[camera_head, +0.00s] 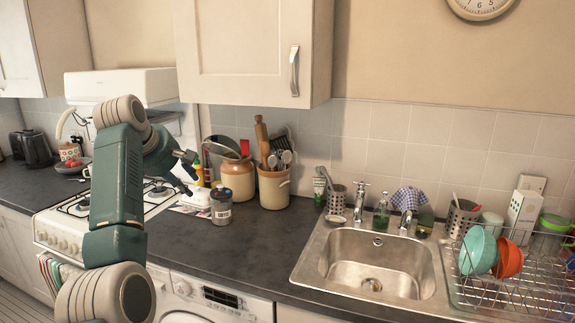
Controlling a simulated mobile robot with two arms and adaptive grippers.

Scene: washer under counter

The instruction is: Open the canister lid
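A small grey canister (221,208) with a pale label and a darker top stands upright on the dark counter, just right of the stove. Its top appears to be on. My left arm comes in from the left, across the stove, and my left gripper (188,172) is above and to the left of the canister, apart from it. The gripper is small and partly merges with the items behind it, so its finger opening is unclear. My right gripper is not in view.
Two crocks with utensils (273,188) (238,179) stand close behind the canister. A gas stove (70,230) lies to the left. The sink (375,265) and a dish rack (520,295) are to the right. Counter right of the canister is clear. A wall cabinet (245,50) hangs above.

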